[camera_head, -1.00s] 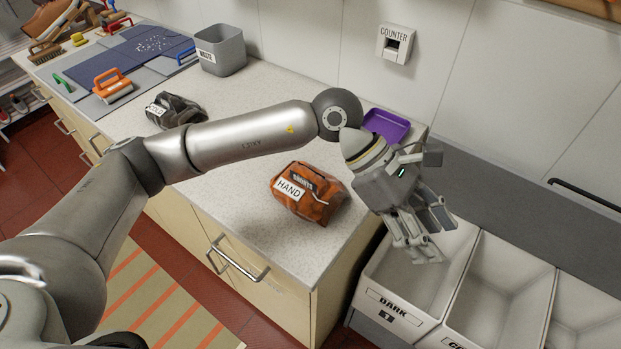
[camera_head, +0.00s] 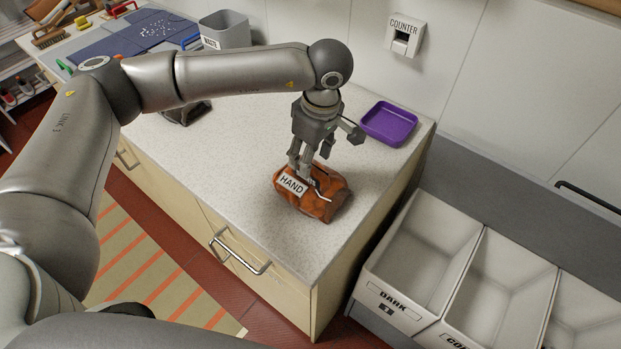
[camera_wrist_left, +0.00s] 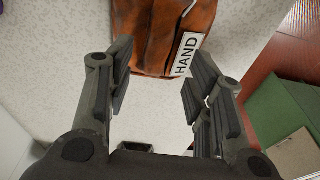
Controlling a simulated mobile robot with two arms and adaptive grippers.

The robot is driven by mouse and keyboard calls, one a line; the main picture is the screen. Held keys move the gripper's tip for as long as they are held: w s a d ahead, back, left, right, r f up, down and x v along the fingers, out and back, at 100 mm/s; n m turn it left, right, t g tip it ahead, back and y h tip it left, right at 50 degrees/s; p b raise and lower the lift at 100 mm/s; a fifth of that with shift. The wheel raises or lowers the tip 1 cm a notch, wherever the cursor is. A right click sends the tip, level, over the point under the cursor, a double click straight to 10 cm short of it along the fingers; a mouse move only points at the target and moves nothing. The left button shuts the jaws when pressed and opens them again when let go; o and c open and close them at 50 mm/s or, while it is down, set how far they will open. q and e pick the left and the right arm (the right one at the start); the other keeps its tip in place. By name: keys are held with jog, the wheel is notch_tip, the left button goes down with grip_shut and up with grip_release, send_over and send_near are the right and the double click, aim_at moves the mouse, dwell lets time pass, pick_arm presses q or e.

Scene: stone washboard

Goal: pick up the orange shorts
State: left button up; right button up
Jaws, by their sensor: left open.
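The orange shorts (camera_head: 318,204) lie as a folded bundle with a white HAND label on the counter near its front right corner. In the left wrist view the shorts (camera_wrist_left: 158,38) are at the top, just beyond the fingertips. My left gripper (camera_head: 308,170) points down at the back of the shorts and overlaps them in the head view. Its open fingers (camera_wrist_left: 152,75) stand apart in the left wrist view with bare counter between them. I cannot tell whether a finger touches the shorts. My right gripper is not in view.
A purple tray (camera_head: 389,124) stands behind and to the right of the shorts. A dark bundle (camera_head: 186,112) lies partly behind my arm. A grey bin (camera_head: 226,34) stands at the back. White bins, one marked DARK (camera_head: 420,240), stand right of the counter edge.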

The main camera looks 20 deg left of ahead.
aim_at(311, 179)
pick_arm(q)
notch_tip(311, 179, down, 5)
jog(key=p, duration=0.2)
jog(key=shift+w+r+p, duration=0.15)
jog(key=shift+p, duration=0.2)
jog(key=shift+a+f, duration=0.1)
jog(key=shift+f, duration=0.25)
grip_shut()
